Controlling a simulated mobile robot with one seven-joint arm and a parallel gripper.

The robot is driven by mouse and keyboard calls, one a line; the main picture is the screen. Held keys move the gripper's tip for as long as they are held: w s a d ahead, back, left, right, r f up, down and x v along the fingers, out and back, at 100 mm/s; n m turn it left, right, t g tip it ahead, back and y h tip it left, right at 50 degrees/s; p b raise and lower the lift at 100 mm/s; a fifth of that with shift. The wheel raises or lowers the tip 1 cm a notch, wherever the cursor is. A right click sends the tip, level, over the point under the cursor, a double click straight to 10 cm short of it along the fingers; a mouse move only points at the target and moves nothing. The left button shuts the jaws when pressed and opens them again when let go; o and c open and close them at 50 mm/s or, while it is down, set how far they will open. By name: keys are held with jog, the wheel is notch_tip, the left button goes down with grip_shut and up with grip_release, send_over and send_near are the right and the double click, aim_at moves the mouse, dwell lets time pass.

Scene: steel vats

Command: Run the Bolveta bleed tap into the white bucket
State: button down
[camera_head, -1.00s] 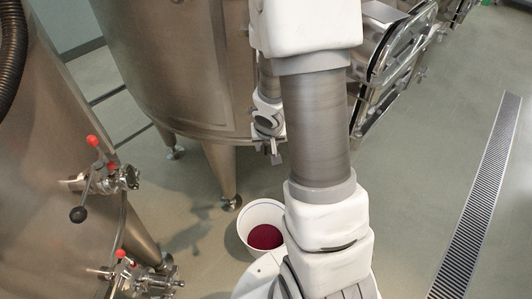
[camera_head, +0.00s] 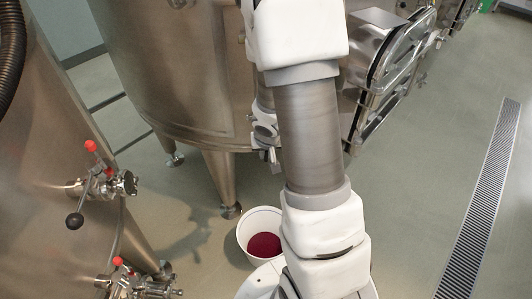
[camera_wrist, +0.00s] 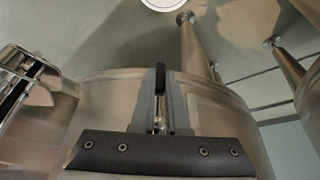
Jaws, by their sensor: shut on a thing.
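The white bucket (camera_head: 243,229) stands on the floor below the middle steel vat (camera_head: 180,70), with dark red liquid (camera_head: 265,245) in it. Part of its white rim shows at the top edge of the wrist view (camera_wrist: 172,4). My gripper shows in the wrist view as a dark bar (camera_wrist: 160,155) close to the vat wall, shut on the bleed tap. The tap (camera_wrist: 158,120) is a small metal fitting with a dark upright part, in the middle of that view. The contact is hidden behind the bar. In the head view my arm hides most of the tap; any stream is too hidden to tell.
A second vat at left carries two valves (camera_head: 103,185) with red knobs. A steel hatch (camera_head: 385,65) juts out right of my arm. Vat legs (camera_head: 222,180) stand behind the bucket. The floor at right is clear up to a drain grate (camera_head: 483,200).

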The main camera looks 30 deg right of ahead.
jog(key=shift+r+p, duration=0.1)
jog(key=shift+p, duration=0.3)
jog(key=shift+s+d+r+y+p, duration=0.15)
jog(key=shift+y+p, duration=0.35)
jog(key=shift+p, duration=0.55)
jog(key=shift+t+y+p, duration=0.3)
jog(key=shift+p, duration=0.5)
jog(key=shift+f, duration=0.25)
jog(key=c, duration=0.9)
grip_release()
